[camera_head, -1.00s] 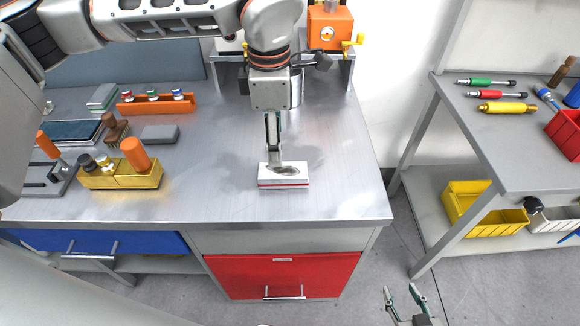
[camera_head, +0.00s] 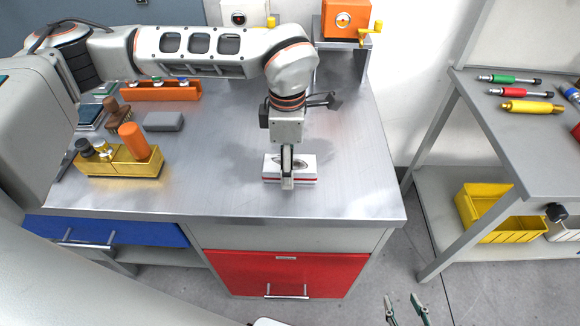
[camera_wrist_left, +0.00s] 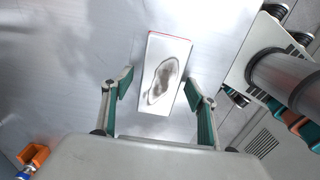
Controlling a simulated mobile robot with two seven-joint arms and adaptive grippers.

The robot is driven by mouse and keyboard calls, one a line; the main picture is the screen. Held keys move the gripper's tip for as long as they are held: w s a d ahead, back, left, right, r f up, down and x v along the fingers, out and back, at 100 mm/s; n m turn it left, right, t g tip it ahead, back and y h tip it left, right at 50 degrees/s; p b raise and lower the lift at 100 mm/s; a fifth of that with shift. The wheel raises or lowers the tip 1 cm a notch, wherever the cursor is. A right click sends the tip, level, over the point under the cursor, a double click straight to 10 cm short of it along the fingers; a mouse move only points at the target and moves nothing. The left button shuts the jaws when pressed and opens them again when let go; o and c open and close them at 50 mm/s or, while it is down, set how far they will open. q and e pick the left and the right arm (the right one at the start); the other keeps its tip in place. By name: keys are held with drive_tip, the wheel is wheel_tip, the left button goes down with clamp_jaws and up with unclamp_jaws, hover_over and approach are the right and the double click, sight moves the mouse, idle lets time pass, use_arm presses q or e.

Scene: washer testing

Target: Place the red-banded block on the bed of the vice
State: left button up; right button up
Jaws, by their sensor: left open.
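The red-banded block (camera_head: 306,160) is white with a red stripe low on its side and a dark oval patch on top. It lies flat on the metal bench near the front edge. My left gripper (camera_head: 288,183) points down at it, one finger hiding part of its front. In the left wrist view, the block (camera_wrist_left: 166,72) lies ahead of and between the spread fingers of my left gripper (camera_wrist_left: 159,82), with gaps on both sides. My right gripper (camera_head: 402,299) is open and empty at the bottom edge. An orange unit with a yellow crank (camera_head: 345,20) may be the vice; I cannot tell.
A gold holder (camera_head: 112,162) with several cylinders, a grey block (camera_head: 163,121) and an orange rack (camera_head: 165,92) stand on the left of the bench (camera_head: 235,190). The bench right of the block is clear. A side table (camera_head: 500,130) with tools stands right.

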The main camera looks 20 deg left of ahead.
use_arm(q)
clamp_jaws()
idle(0.3)
